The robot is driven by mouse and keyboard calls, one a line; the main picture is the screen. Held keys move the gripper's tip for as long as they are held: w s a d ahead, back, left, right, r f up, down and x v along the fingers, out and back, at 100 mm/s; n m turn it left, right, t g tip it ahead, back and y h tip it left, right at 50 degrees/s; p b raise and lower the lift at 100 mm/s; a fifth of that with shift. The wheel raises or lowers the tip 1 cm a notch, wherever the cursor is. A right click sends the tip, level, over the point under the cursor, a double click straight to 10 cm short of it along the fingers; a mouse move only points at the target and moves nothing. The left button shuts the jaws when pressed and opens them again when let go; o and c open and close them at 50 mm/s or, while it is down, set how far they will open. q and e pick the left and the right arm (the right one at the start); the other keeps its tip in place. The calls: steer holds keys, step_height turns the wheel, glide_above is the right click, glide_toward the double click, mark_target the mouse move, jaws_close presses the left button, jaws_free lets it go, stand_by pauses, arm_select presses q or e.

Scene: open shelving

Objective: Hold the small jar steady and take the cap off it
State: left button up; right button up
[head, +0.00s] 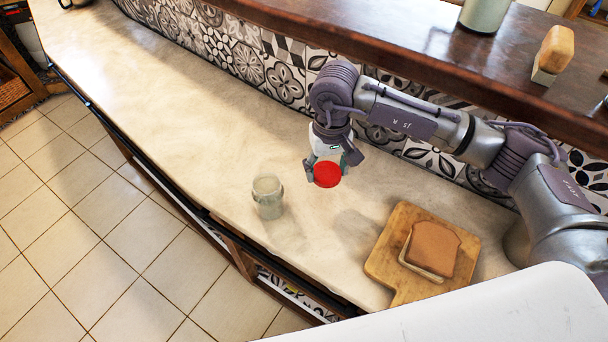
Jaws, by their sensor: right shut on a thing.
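The small jar (268,198) is glass and stands upright on the pale counter, near its front edge. Its top looks open, with no cap on it. My right gripper (325,172) is shut on the red cap (327,175) and holds it to the right of the jar and apart from it. No gripper touches the jar. My left gripper is not in view.
A wooden cutting board (385,262) with a sandwich (431,250) lies to the right on the counter. A dark wooden shelf (420,45) runs above the back, bearing a pale container (484,12) and a wooden-topped block (553,52). The counter (150,90) is clear to the left.

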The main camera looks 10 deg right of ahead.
steer(key=p, duration=0.1)
glide_above(303, 189)
step_height(303, 189, down, 3)
steer(key=shift+f, duration=0.1)
step_height(303, 189, down, 4)
steer(key=shift+r+p, duration=0.15)
steer(key=shift+p, duration=0.8)
steer(key=shift+f, duration=0.25)
steer(key=shift+f+b, duration=0.1)
steer(key=shift+b, duration=0.25)
steer(key=o, duration=1)
